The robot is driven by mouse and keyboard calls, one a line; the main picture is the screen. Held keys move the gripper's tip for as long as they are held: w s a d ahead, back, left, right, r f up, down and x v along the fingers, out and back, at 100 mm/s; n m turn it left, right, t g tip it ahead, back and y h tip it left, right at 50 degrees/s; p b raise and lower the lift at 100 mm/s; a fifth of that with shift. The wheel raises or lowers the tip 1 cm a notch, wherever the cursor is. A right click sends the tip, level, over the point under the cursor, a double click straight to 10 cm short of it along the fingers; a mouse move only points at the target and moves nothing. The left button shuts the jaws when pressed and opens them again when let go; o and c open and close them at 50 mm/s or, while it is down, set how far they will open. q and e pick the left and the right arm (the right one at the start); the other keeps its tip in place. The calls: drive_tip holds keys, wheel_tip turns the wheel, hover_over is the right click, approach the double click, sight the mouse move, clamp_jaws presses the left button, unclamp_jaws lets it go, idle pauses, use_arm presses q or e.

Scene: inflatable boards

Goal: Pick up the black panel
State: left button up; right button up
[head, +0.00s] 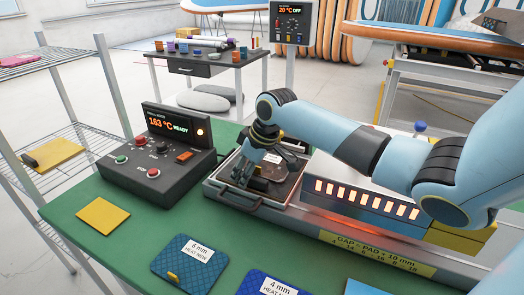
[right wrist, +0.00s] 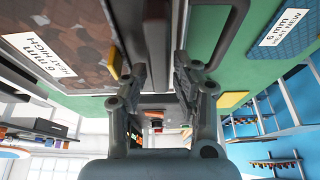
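A dark brownish panel (head: 283,190) lies in a grey shallow tray (head: 232,197) in the head view, partly hidden by my right gripper. In the right wrist view a dark speckled panel (right wrist: 75,42) shows a white label reading 6 mm HEAT HIGH. I cannot tell for sure that this is the black panel. My right gripper (head: 241,174) points down over the tray's left front part. In the right wrist view its fingers (right wrist: 160,65) are apart, with a dark strip beyond the gap. I see no grip on anything. My left gripper is not in view.
A black control box (head: 158,165) reading 163 °C READY stands left of the tray. A heater with glowing slots (head: 365,199) stands right. Blue pads (head: 188,262) and a yellow pad (head: 103,215) lie on the green table (head: 130,245). A wire shelf (head: 65,138) stands left.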

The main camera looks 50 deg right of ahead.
drive_tip(key=shift+f, duration=0.25)
idle(0.4)
clamp_jaws()
